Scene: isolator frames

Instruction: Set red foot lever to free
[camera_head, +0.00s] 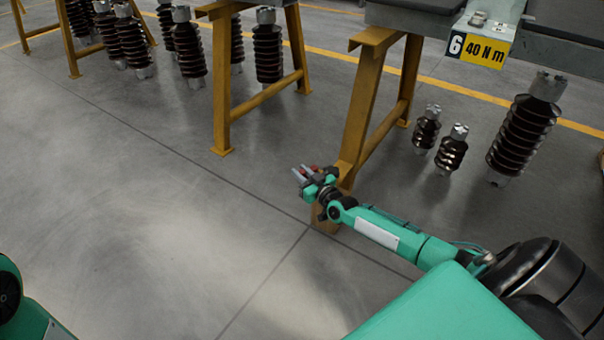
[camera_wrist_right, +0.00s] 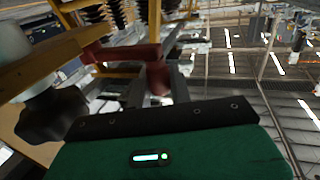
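The red foot lever shows in the right wrist view as a flat red arm (camera_wrist_right: 118,54) that ends in an upright red block (camera_wrist_right: 157,80). The block appears between the two grey fingers of my right gripper (camera_wrist_right: 158,92). I cannot tell whether the fingers touch it. In the head view, my right gripper (camera_head: 303,172) is low beside a yellow trestle leg, with its fingertips apart. A small red patch (camera_head: 316,167) shows right at the fingers; most of the lever is hidden there. My left gripper is out of view.
The yellow trestle leg (camera_head: 360,110) stands close to my right gripper. A sign reading 6, 40 N m (camera_head: 481,47) hangs above. Brown ribbed insulators (camera_head: 525,125) stand on the floor at the right. The grey floor (camera_head: 130,200) at left is clear.

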